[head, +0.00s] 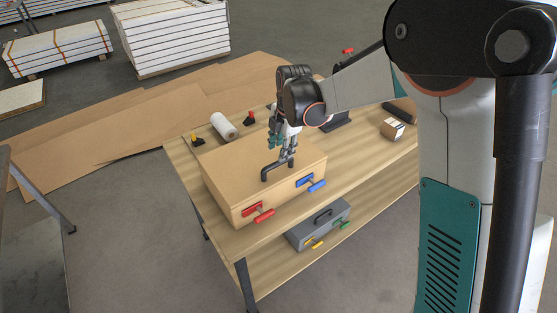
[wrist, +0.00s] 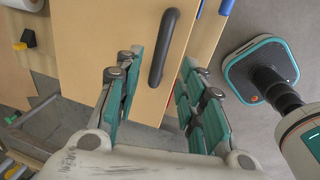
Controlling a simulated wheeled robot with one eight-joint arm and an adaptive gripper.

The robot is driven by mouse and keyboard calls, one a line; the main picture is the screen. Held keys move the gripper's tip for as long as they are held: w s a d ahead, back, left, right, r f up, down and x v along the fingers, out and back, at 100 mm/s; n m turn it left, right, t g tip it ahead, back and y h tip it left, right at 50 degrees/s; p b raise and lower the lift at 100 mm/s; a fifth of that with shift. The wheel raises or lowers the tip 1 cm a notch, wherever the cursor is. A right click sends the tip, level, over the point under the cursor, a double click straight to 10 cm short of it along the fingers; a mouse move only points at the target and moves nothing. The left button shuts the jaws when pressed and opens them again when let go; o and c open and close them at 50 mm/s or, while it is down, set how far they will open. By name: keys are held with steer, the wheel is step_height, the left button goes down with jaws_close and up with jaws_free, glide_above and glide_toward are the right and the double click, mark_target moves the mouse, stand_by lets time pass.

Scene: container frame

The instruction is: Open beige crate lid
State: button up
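The beige crate (head: 225,190) stands on the wooden table, its flat lid (head: 235,160) lying level on top. A dark bar handle (head: 277,171) is on the lid; the handle (wrist: 163,48) also shows in the wrist view. A red latch (head: 258,214) and a blue latch (head: 311,183) stick out from the crate's front side. My gripper (head: 282,158) points down at the handle. In the wrist view my gripper's fingers (wrist: 158,68) are spread, one on each side of the handle, with gaps to it. The fingertip depth against the handle is unclear.
A grey case (head: 318,222) with yellow and green latches sits on the lower shelf. On the table are a white roll (head: 223,126), a small cardboard box (head: 392,129) and small red and yellow items near the back edge. Open table lies right of the crate.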

mark_target(278, 162)
steer(key=f, duration=0.4)
steer(key=w+f, duration=0.1)
steer(key=f, duration=0.1)
steer(key=shift+a+f+b, duration=0.25)
steer(key=shift+a+b, duration=0.1)
jaws_close()
